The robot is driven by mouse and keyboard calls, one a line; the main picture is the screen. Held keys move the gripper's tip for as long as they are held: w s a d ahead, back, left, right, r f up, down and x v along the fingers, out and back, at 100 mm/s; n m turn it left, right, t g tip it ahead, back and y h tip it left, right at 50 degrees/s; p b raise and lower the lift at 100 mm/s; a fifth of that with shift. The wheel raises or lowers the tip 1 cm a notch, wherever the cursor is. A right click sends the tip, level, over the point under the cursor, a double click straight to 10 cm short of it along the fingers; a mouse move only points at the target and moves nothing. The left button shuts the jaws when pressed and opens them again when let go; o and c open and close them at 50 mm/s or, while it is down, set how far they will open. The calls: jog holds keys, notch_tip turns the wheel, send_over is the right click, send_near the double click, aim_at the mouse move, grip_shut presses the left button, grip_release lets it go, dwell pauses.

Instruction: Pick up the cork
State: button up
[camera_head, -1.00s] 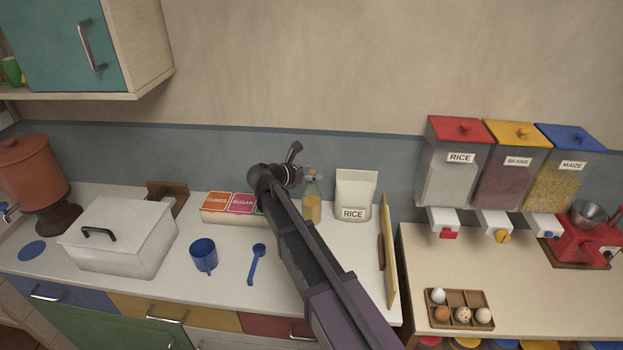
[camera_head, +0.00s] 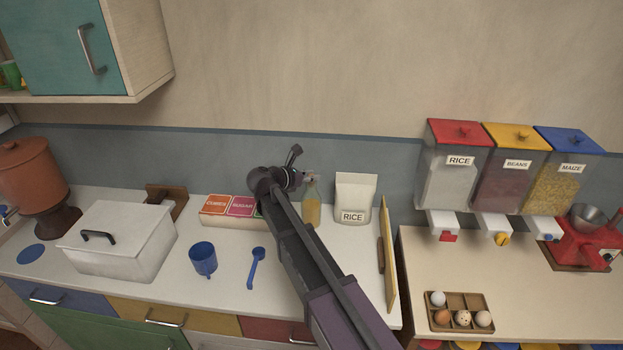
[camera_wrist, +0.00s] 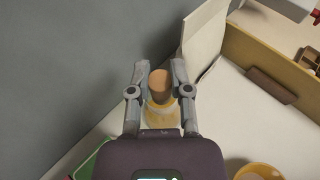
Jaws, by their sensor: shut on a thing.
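The cork (camera_wrist: 160,84) is brown and rounded, and sits between the two fingers of my gripper (camera_wrist: 160,74) in the wrist view. A glass bottle (camera_head: 312,209) with yellow contents stands on the counter behind my arm. In the wrist view the bottle (camera_wrist: 161,116) shows just below the cork, partly hidden by my gripper. My gripper (camera_head: 309,176) is at the top of the bottle in the head view, shut on the cork. I cannot tell whether the cork is in the bottle neck or just above it.
A white rice bag (camera_head: 355,196) stands close to the right of the bottle, and a box of packets (camera_head: 228,217) lies to the left. An upright wooden board (camera_head: 389,255) edges the counter's right side. A blue cup (camera_head: 203,259) and blue spoon (camera_head: 255,268) lie in front.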

jog(key=shift+r, duration=0.2)
notch_tip(320, 180, up, 3)
jog(key=p, duration=0.3)
jog(key=shift+f, duration=0.1)
jog(key=s+r+p, duration=0.1)
jog(key=s+p, duration=0.1)
jog(key=s, duration=1.4)
jog(key=shift+a+r, duration=0.2)
jog(key=shift+r, duration=0.2)
